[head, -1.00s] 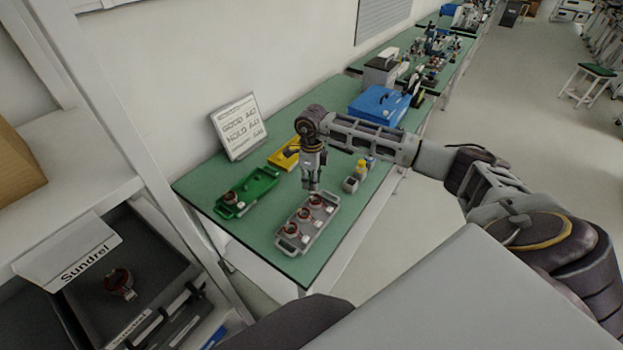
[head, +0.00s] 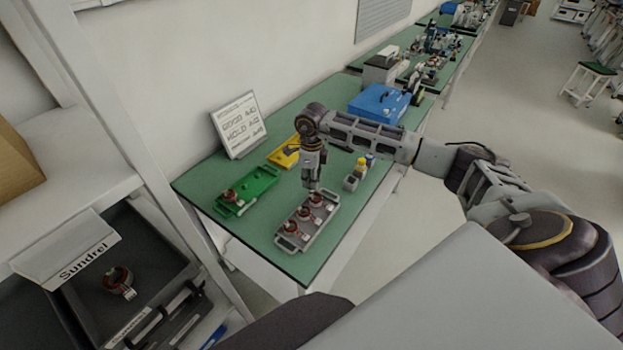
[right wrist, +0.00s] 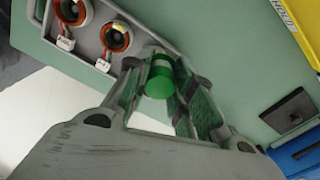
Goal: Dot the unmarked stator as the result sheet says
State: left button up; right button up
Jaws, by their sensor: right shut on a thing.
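My right gripper (head: 313,186) points down over the far end of a grey tray (head: 332,219). In the right wrist view it is shut on a green marker (right wrist: 158,82), its round green end facing the camera. The tray holds stators in a row: a near one (head: 290,229), a middle one (head: 303,214) and a far one (head: 316,200) close under the gripper. In the right wrist view one stator (right wrist: 117,37) shows a small yellowish spot; another (right wrist: 72,12) sits beside it. The result sheet (head: 238,126) stands against the wall; its small lines are unreadable. My left gripper is out of view.
A green tray (head: 262,181) with one stator (head: 230,195) and a yellow tray (head: 281,157) lie left of the gripper. A small holder (head: 351,183) with yellow and blue markers stands right. A blue case (head: 378,103) is behind. A shelf bin at lower left holds another stator (head: 118,278).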

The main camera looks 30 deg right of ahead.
jog(key=shift+f+b, duration=0.45)
jog(key=shift+f, duration=0.15)
dwell(1.4)
jog(key=shift+r, duration=0.15)
jog(key=shift+r+p, duration=1.6)
jog(key=shift+r, duration=1.3)
